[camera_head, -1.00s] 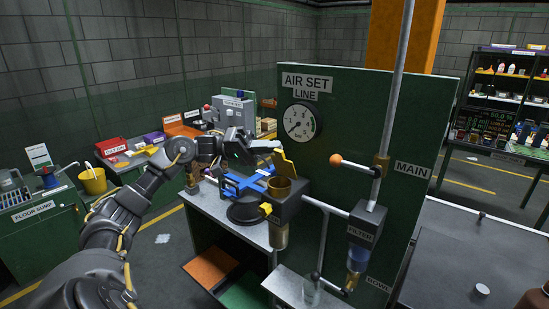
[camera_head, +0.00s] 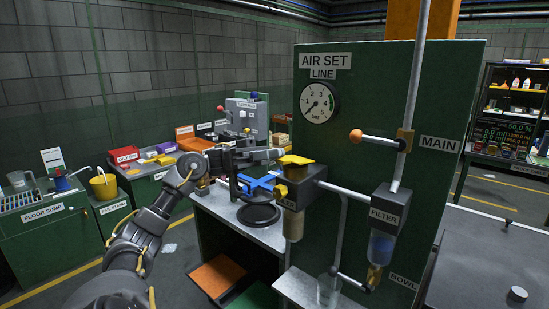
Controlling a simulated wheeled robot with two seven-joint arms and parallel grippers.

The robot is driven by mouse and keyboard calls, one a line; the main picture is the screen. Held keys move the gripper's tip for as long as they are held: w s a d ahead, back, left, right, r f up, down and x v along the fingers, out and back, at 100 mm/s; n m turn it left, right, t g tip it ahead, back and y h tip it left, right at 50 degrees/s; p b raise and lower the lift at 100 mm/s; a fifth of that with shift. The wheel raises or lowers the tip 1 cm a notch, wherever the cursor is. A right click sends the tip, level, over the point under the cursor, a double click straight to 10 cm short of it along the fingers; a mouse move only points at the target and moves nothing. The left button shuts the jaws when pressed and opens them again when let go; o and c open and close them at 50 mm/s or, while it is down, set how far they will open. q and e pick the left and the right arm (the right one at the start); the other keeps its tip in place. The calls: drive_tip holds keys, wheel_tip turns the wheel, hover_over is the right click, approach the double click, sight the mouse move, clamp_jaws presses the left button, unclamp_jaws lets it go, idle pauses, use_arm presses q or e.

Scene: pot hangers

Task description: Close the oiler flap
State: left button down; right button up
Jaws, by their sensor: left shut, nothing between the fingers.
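The oiler (camera_head: 301,190) is a dark block with a cloudy bowl below it, on the pipe in front of the green panel. Its yellow flap (camera_head: 297,160) lies about flat over the top of the block, and the cup opening is hidden. My left gripper (camera_head: 279,154) is shut and empty, with its tips just left of the flap. I cannot tell whether they touch it. My right gripper is not in view.
The filter (camera_head: 385,215) hangs right of the oiler, below an orange-knobbed lever (camera_head: 356,136). A bench (camera_head: 270,236) holding a blue tool (camera_head: 257,184) and a black ring (camera_head: 258,215) stands left. The pressure gauge (camera_head: 319,103) is above.

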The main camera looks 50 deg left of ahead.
use_arm(q)
drive_tip(key=shift+s+f+m+g+b, duration=0.25)
drive_tip(key=shift+f+m+g+b, duration=0.15)
drive_tip(key=shift+f+m+b, duration=0.4)
drive_tip(key=shift+f, duration=0.15)
